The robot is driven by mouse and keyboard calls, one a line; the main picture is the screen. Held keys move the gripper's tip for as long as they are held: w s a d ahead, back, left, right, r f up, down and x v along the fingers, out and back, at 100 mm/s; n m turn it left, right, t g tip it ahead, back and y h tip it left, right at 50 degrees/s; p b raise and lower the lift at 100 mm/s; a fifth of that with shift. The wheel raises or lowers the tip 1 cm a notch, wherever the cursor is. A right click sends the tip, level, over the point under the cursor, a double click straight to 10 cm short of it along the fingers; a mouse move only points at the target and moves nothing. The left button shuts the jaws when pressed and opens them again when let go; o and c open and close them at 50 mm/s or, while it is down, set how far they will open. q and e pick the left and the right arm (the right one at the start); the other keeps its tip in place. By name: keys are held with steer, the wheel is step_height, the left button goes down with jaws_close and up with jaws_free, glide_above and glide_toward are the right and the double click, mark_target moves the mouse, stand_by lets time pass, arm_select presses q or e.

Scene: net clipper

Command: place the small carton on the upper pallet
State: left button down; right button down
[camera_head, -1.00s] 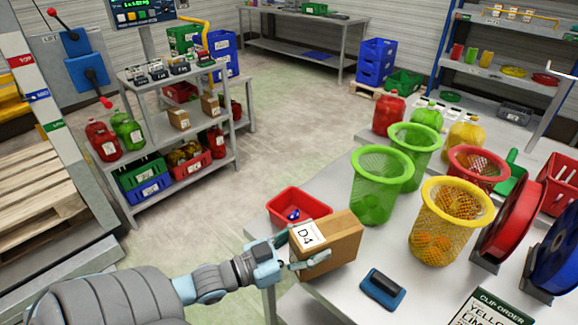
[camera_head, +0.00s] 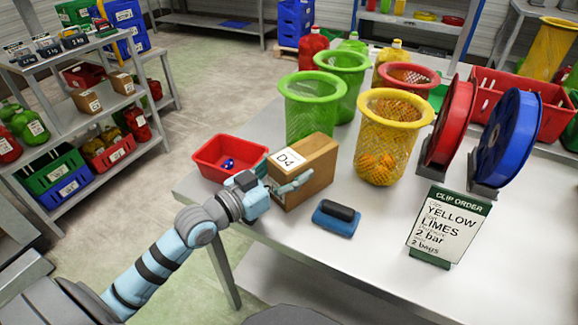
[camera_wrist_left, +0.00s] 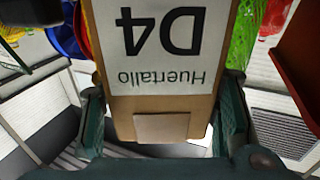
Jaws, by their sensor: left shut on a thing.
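A brown carton (camera_head: 310,168) with a white D4 label is at the near left corner of the white table in the head view. My left gripper (camera_head: 274,188) is shut on it from its left end. In the left wrist view, the carton (camera_wrist_left: 165,105) fills the space between the two fingers (camera_wrist_left: 163,125), its label reading "Huertallo D4" upside down. I cannot tell whether the carton touches the table. My right gripper is not in view.
Green baskets (camera_head: 312,105), a yellow basket (camera_head: 383,150) and reels crowd the table. A shelf cart (camera_head: 60,122) holds two smaller cartons. Floor between is clear.

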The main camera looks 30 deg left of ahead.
arm_select(q)
steer(key=shift+r, duration=0.2)
steer(key=c, duration=0.9)
jaws_free()
steer(key=shift+f, duration=0.25)
steer(key=o, duration=0.3)
steer(key=shift+r, duration=0.15)
